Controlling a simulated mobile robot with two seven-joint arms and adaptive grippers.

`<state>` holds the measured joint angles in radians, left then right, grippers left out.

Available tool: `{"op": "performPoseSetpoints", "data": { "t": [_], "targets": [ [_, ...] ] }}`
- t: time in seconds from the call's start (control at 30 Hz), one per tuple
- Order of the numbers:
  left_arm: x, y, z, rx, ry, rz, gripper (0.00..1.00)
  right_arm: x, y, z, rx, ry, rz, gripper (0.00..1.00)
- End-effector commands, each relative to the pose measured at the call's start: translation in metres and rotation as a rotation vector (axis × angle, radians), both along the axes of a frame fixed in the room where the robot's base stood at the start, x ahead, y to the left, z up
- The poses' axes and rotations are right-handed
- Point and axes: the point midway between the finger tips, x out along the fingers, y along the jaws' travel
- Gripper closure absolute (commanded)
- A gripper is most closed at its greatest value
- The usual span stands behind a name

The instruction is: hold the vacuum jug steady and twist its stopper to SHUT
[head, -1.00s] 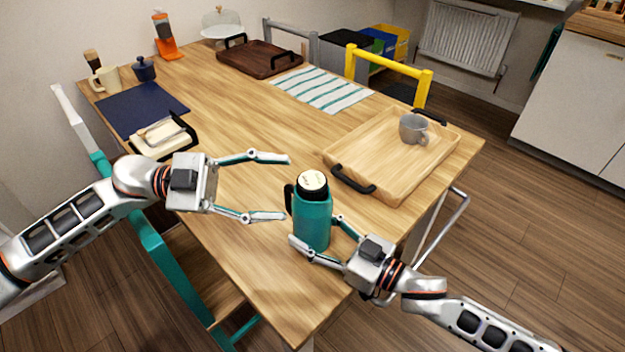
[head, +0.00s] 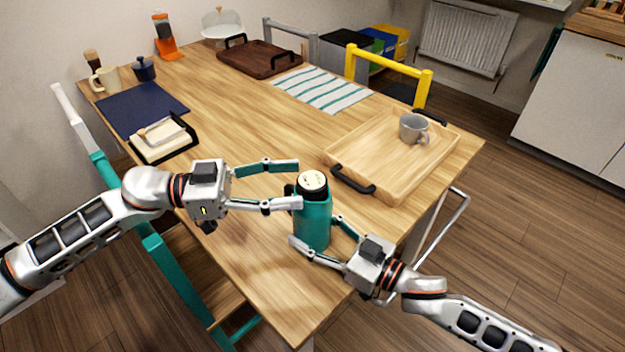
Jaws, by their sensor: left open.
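The teal vacuum jug (head: 313,222) stands upright near the table's front edge. Its stopper (head: 313,181) has a dark rim and a cream top with small marks that I cannot read. My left gripper (head: 299,184) is open and empty. Its fingertips reach the left side of the jug's top, one at the far side and one at the near side; I cannot tell whether they touch. The lower finger partly hides the jug's dark handle. My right gripper (head: 314,229) has its fingers on either side of the jug's lower body, closed against it.
A wooden tray (head: 350,146) with black handles and a grey mug (head: 413,128) lies right of the jug. A butter dish (head: 165,139) and a navy mat (head: 140,108) are at the left. The table's middle is clear.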

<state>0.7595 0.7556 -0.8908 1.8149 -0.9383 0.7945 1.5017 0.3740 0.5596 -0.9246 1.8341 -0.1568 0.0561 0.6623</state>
Motion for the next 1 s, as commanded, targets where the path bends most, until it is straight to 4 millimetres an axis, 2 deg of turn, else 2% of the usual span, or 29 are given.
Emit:
{"op": "performPoseSetpoints", "data": {
  "t": [0.1,0.3,0.7,0.8,0.87,1.0],
  "targets": [
    [0.002,-0.021,0.001,-0.002,-0.002,-0.002,0.45,0.001,-0.001,0.000,-0.002,-0.002,-0.001,0.88],
    [0.004,-0.042,0.000,0.000,-0.001,0.000,0.45,0.001,-0.001,0.000,-0.002,-0.002,-0.002,0.88],
    [0.005,-0.049,0.000,0.001,-0.001,0.001,0.45,0.001,-0.001,0.000,-0.002,-0.002,-0.002,0.88],
    [0.005,-0.048,0.000,0.001,-0.001,0.001,0.71,0.001,-0.001,0.000,-0.002,-0.002,-0.002,0.88],
    [0.005,-0.048,0.000,0.001,-0.001,0.001,0.84,0.001,-0.001,0.000,-0.002,-0.002,-0.002,0.88],
    [0.005,-0.048,0.000,0.001,-0.001,0.000,0.84,0.001,-0.001,0.000,-0.002,-0.002,-0.002,0.88]
  ]
}}
